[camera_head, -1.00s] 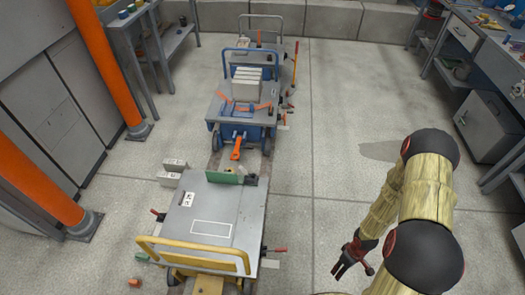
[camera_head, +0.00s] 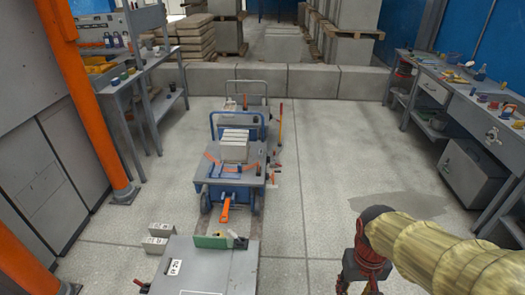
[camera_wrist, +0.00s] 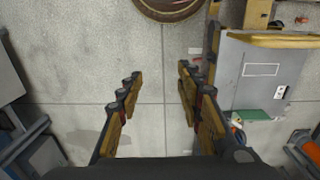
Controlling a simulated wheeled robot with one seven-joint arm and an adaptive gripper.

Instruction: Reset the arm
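My arm, with pale wood-textured links, enters the head view from the right. My gripper (camera_wrist: 158,80) shows in the wrist view with its two fingers spread apart and nothing between them. Bare floor lies behind them. That cart top (camera_wrist: 262,85) also shows on the right of the wrist view.
A blue cart (camera_head: 238,195) with stacked pale blocks (camera_head: 236,140) stands beyond the near cart. Workbenches (camera_head: 465,95) line the right, shelving (camera_head: 130,65) and an orange post (camera_head: 95,110) the left. A low block wall (camera_head: 300,80) crosses the back. Floor (camera_head: 320,150) between is clear.

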